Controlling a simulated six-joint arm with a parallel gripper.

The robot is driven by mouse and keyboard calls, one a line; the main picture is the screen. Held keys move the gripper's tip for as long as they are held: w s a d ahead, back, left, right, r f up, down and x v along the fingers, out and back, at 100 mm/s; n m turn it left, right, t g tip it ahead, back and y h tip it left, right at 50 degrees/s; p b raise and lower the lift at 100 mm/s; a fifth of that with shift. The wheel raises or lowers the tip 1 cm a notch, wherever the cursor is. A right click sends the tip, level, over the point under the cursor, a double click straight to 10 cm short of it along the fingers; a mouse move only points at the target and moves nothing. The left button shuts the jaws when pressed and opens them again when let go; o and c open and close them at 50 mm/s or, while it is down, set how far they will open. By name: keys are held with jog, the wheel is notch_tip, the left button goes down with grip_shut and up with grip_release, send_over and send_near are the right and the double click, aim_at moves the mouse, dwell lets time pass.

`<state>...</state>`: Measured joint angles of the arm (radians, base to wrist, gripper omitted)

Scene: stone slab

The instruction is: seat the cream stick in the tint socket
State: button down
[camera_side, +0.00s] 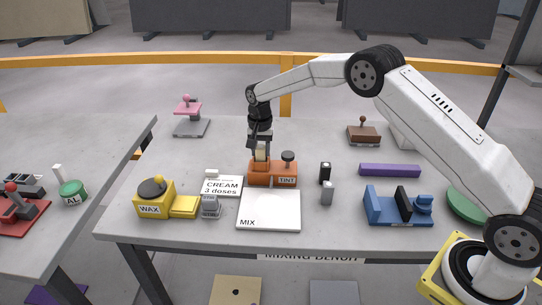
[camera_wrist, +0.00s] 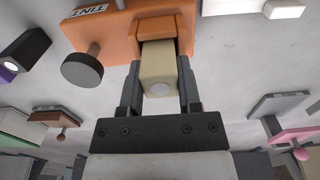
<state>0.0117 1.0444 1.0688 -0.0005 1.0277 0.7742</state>
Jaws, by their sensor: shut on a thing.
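In the side view my gripper (camera_side: 260,142) points down over the orange tint block (camera_side: 272,173), with the cream stick (camera_side: 260,154) upright between the fingers. The stick's lower end meets the raised orange socket (camera_wrist: 156,27) of the tint block. How deep it sits is hidden. A dark round knob (camera_wrist: 82,72) stands on the block beside the socket.
A white MIX plate (camera_side: 269,209) lies in front of the tint block. The CREAM card (camera_side: 222,187) and yellow WAX block (camera_side: 154,198) are to the left.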

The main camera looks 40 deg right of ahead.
aim_at(264, 149)
jog(key=shift+f, duration=0.1)
jog(key=shift+c, duration=1.4)
grip_release()
notch_tip(264, 149, up, 12)
jog(key=shift+s, duration=0.1)
jog(key=s+f+n+t, duration=0.1)
jog(key=s+n, duration=0.3)
jog(key=s, duration=1.1)
jog(key=s+f+n+t, duration=0.1)
jog(key=s+f+n, duration=0.3)
jog(key=s, duration=1.2)
jog(key=shift+s+a+n+t, duration=0.2)
jog(key=shift+a+n+t, duration=0.15)
jog(key=shift+n, duration=0.15)
